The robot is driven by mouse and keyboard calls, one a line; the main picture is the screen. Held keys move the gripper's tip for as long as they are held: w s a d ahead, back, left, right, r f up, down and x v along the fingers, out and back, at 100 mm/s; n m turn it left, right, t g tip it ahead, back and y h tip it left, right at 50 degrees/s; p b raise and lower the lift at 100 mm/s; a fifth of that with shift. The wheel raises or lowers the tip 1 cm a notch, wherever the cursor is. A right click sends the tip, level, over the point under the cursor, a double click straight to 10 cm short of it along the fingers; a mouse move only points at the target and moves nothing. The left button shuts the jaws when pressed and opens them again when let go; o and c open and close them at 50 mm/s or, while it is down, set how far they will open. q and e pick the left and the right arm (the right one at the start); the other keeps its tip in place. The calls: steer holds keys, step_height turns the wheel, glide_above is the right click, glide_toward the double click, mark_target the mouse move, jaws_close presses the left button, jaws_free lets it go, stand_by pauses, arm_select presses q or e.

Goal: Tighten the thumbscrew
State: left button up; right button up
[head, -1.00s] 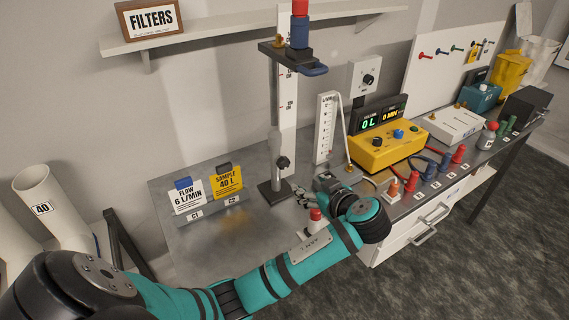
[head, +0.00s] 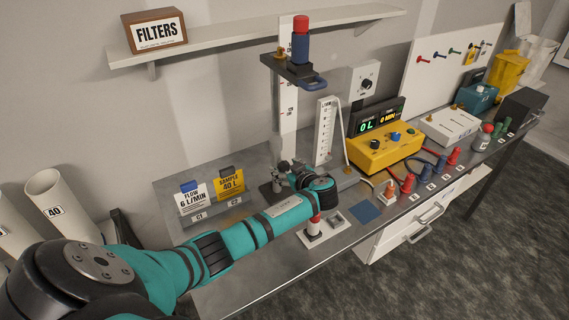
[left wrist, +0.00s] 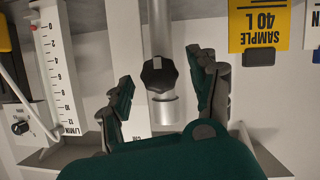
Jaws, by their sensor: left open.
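The thumbscrew, a black lobed knob (left wrist: 159,75), sits on a silver collar on the upright post (left wrist: 158,30) in the left wrist view. My left gripper (left wrist: 161,82) is open, with one finger on each side of the knob in the picture. A gap shows on both sides, and contact is not visible. In the head view my left gripper (head: 279,172) is at the lower part of the stand (head: 289,110) and largely hides the knob there. My right gripper is not in view.
A flow scale (head: 325,130) stands right of the post, and a yellow control box (head: 382,152) lies beyond it. Card holders with a yellow sample card (head: 230,185) are to the left. A red-topped item (head: 315,222) stands near the front, below my arm. The blue-handled clamp (head: 312,82) is above.

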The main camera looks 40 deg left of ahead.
arm_select(q)
steer(key=shift+x, duration=0.8)
steer(key=shift+c, duration=0.4)
steer(key=c, duration=1.1)
